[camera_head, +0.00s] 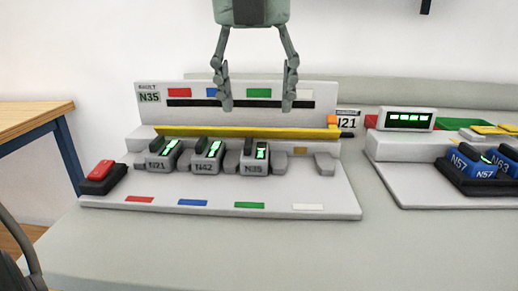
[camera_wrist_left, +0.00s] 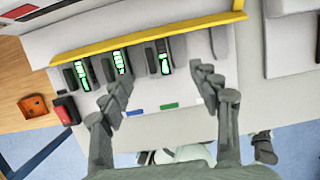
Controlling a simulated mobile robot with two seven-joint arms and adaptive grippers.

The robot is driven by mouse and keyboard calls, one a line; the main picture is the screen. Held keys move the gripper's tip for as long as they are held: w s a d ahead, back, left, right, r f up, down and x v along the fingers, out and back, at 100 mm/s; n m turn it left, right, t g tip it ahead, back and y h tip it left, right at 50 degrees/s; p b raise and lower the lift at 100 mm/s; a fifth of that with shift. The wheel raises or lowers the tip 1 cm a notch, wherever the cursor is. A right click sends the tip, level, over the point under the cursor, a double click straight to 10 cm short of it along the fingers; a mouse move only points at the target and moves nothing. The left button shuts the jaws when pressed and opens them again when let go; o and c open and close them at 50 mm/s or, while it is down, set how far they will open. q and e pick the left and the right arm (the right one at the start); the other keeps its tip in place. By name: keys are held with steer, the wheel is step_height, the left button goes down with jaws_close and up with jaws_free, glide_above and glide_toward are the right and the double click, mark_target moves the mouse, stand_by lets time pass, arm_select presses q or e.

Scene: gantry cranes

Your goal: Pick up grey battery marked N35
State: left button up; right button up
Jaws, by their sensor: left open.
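The grey battery marked N35 (camera_head: 254,161) stands on the left white station, the rightmost of three grey batteries. It has a green-lit top, and it also shows in the wrist view (camera_wrist_left: 153,62), where its label cannot be read. To its left are the grey batteries N42 (camera_head: 207,160) and N21 (camera_head: 163,157). My left gripper (camera_head: 259,105) is open and empty, fingers pointing down, in front of the back panel and above N35. In the wrist view its spread fingers (camera_wrist_left: 160,84) have the battery between and beyond them. My right gripper is not in view.
A yellow bar (camera_head: 240,132) crosses behind the batteries. The back panel (camera_head: 215,116) carries an N35 sign. A red button (camera_head: 101,169) sits at the left. A second station at right holds blue batteries (camera_head: 471,160). The front of the table (camera_head: 240,250) is clear.

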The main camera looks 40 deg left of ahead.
mark_target(255, 149)
arm_select(q)
steer(key=x, duration=0.7)
steer(key=shift+s+a+f, duration=0.15)
steer(key=shift+s+f, duration=0.1)
steer(key=shift+f, duration=0.15)
steer(key=c, duration=1.4)
